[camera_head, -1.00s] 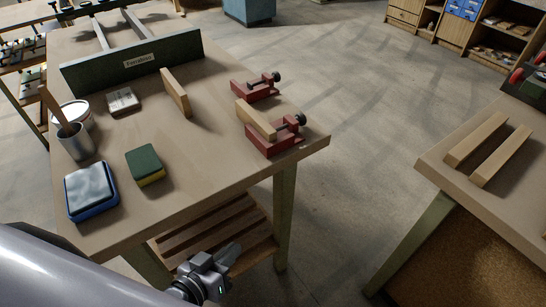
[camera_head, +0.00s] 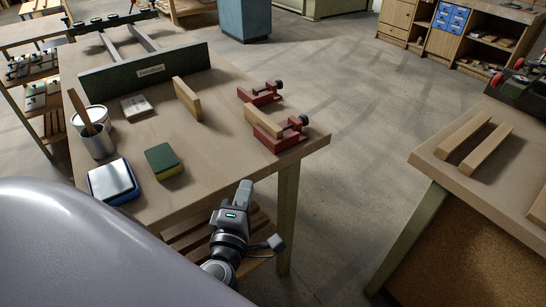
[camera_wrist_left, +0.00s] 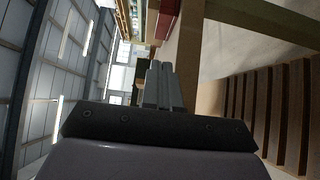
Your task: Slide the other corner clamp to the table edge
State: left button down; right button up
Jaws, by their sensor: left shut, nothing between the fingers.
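Two red corner clamps with black knobs are on the left worktable (camera_head: 215,185). The far clamp (camera_head: 258,97) lies towards the table's right edge. The near clamp (camera_head: 275,142) lies close to the front right corner, with a wooden strip (camera_head: 263,120) against it. My left gripper (camera_head: 245,186) is in front of the table's front edge, apart from both clamps. Its fingers, also in the left wrist view (camera_wrist_left: 160,82), are together and empty. My right gripper is not in view.
A wooden block (camera_head: 188,100) stands upright on the table. A green-yellow sponge (camera_head: 163,160), a blue-rimmed pad (camera_head: 112,181), a metal cup (camera_head: 98,143) and a green fence (camera_head: 150,70) are to the left. Another table (camera_head: 430,160) with wooden strips stands right, across open floor.

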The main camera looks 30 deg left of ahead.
aim_at(293, 139)
pick_arm(q)
jog(key=x, duration=0.8)
jog(key=shift+w+a+r+p, duration=0.1)
jog(key=shift+w+p, duration=0.2)
jog(key=shift+p, duration=0.1)
jog(key=w, duration=0.3)
jog(key=shift+d, duration=0.4)
jog(key=shift+w+d, duration=0.3)
jog(key=shift+w, duration=0.3)
jog(key=w+d, duration=0.1)
jog(key=w, duration=0.1)
jog(key=w+d, duration=0.1)
jog(key=w, duration=0.4)
jog(key=shift+d, duration=0.4)
jog(key=shift+s, duration=0.1)
